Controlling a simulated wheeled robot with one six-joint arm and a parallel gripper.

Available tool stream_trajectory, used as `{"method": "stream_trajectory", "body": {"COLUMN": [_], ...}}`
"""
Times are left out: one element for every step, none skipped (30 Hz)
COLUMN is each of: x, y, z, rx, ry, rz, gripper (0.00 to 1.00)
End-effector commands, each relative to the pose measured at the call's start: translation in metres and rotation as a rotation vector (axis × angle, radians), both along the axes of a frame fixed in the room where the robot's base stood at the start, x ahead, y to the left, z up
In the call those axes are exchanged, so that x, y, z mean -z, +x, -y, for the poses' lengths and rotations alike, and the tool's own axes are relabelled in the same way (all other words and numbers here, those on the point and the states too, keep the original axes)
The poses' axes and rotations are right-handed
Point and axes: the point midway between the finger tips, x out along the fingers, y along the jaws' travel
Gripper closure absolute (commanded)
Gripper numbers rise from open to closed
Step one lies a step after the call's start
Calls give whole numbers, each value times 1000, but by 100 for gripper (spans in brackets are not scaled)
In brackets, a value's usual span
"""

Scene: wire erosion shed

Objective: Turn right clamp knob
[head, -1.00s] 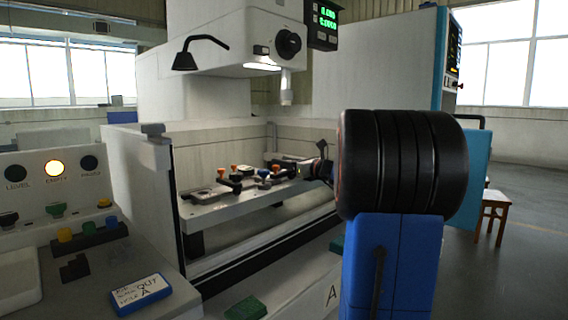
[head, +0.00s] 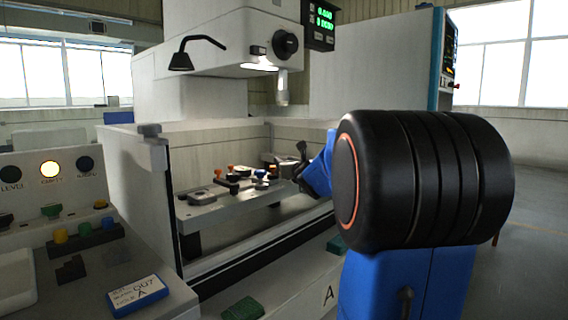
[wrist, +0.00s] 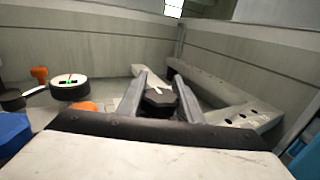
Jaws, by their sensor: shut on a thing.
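In the wrist view a dark, faceted knob (wrist: 159,98) with a pale mark on top sits between the two fingers of my gripper (wrist: 158,92). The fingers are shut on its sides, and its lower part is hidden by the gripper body. In the head view my gripper (head: 301,165) is at the right end of the machine's worktable (head: 212,213). The held knob cannot be made out there.
Orange-topped parts (wrist: 40,74) and a round black-and-white piece (wrist: 70,89) lie left of my gripper. A pale slotted rail (wrist: 235,108) is close on the right. The tank's back wall (wrist: 90,45) stands behind. The machine head (head: 282,90) hangs above the worktable.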

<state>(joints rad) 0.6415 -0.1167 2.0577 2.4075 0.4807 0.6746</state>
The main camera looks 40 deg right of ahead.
Motion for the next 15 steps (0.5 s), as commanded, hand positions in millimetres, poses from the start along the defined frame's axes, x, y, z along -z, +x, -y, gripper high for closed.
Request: {"method": "stream_trajectory", "body": {"x": [1, 1, 1, 1, 1, 1, 1, 1, 1, 1, 1, 1, 1, 0, 1], "y": [0, 0, 0, 0, 0, 0, 0, -1, -1, -1, -1, -1, -1, -1, -1], "z": [0, 0, 1, 1, 1, 1, 1, 2, 2, 2, 2, 2, 3, 3, 3], "rx": [12, 20, 29, 35, 41, 48, 53, 57, 62, 66, 69, 72, 74, 76, 78], "ry": [1, 2, 1, 2, 1, 2, 1, 2, 0, 1, 2, 0, 0, 1, 1], "rz": [-1, -2, -1, 0, -1, 0, -2, 0, -1, -1, 0, -1, -1, 0, 0], "gripper": [90, 90, 90, 90, 90, 90, 90, 90, 90, 90, 90, 90, 90, 90, 90]}}
